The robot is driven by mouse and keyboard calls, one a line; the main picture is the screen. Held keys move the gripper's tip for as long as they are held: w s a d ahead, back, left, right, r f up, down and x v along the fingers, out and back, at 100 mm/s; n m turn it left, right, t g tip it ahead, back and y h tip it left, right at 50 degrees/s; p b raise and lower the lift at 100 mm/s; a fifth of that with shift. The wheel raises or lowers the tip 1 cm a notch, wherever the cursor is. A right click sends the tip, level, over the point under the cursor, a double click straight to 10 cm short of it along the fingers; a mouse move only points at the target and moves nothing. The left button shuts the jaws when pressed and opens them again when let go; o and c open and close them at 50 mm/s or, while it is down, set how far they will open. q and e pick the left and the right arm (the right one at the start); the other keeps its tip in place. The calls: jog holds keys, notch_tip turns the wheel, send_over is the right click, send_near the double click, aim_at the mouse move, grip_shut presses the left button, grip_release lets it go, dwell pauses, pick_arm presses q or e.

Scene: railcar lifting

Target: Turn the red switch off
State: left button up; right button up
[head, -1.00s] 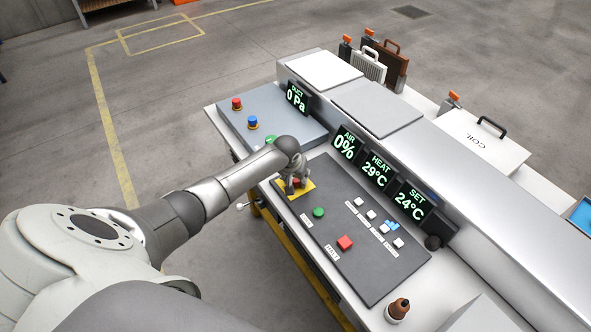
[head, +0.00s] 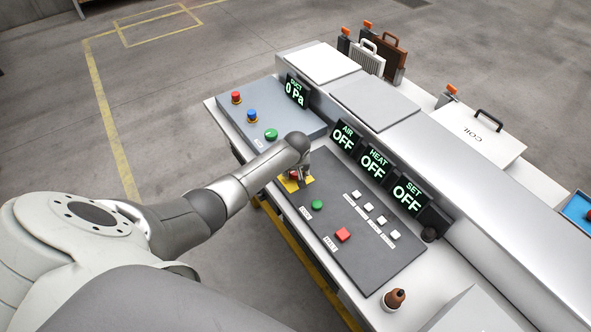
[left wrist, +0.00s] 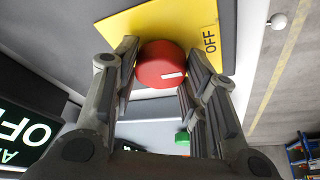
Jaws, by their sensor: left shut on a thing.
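The red switch (left wrist: 162,62) is a round red knob on a yellow plate (left wrist: 190,22) in the left wrist view. A white mark on the knob points toward the word OFF on the plate. My left gripper (left wrist: 158,68) has one finger on each side of the knob and is shut on it. In the head view, my left gripper (head: 298,178) is at the yellow plate (head: 288,185) on the dark control panel (head: 370,262) and mostly hides the knob. My right gripper is not in view.
Displays read AIR OFF (head: 343,138), HEAT OFF (head: 373,165) and SET OFF (head: 408,193). The panel also has a green button (head: 317,204), a square red button (head: 343,235) and several white buttons. A brown bottle (head: 395,299) stands near the front edge.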

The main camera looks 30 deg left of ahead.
pick_arm(q)
jog(key=o, duration=1)
jog(key=shift+r, duration=0.1)
jog(key=v, duration=1.1)
jog(key=shift+s+d+r, duration=0.1)
jog(key=shift+s+r, duration=0.1)
jog(key=shift+r, duration=0.15)
